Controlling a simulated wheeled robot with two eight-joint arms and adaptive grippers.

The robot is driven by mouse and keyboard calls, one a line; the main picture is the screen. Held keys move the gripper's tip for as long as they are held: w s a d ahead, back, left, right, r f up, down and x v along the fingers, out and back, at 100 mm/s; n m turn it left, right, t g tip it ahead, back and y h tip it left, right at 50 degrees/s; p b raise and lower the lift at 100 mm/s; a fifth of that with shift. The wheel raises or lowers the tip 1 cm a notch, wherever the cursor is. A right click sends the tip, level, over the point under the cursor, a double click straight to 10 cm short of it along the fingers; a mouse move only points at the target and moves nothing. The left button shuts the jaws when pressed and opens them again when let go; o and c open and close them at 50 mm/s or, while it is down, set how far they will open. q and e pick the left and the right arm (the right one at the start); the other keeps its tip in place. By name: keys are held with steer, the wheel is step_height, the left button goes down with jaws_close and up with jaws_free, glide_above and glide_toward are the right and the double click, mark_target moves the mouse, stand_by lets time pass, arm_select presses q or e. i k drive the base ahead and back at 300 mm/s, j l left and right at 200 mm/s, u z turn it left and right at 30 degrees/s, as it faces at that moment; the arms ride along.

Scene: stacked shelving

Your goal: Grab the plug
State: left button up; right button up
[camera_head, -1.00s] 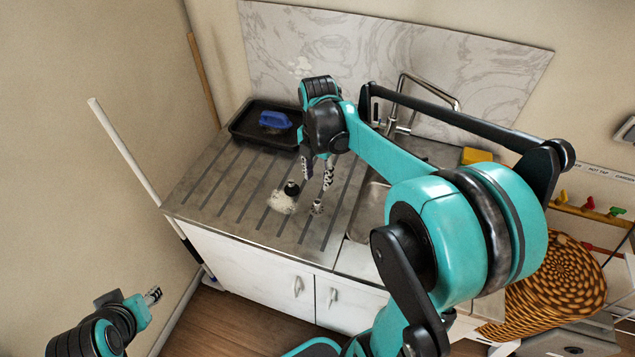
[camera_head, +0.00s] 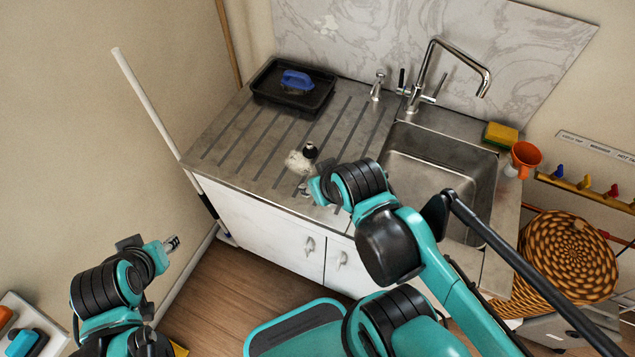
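A small dark, rounded piece (camera_head: 310,150) that looks like the plug lies on the grooved metal drainboard (camera_head: 225,150), beside a white, foamy clump (camera_head: 297,163). A small metallic piece (camera_head: 303,188) shows nearer the front edge; I cannot tell if it is a separate object or a fingertip. My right gripper (camera_head: 311,190) is low over the front of the drainboard, just nearer than the dark piece and apart from it. Its own wrist mostly hides its fingers. My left gripper (camera_head: 172,243) is in the air at the lower left, away from the counter; its fingers are too small to judge.
A black tray (camera_head: 262,97) with a blue brush (camera_head: 297,80) stands at the back left. The sink basin (camera_head: 440,160) and tap (camera_head: 432,75) are to the right, with a sponge (camera_head: 501,134) and orange cup (camera_head: 525,156). A white pole (camera_head: 140,120) leans at the left.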

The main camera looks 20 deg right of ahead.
mark_target(310, 152)
steer(key=i+j+z, duration=0.1)
steer(key=z, duration=1.75)
steer(key=j+z, duration=0.15)
steer(key=j, duration=0.4)
steer(key=k+j+z, duration=0.2)
steer(key=j, duration=0.4)
steer(key=i, duration=0.05)
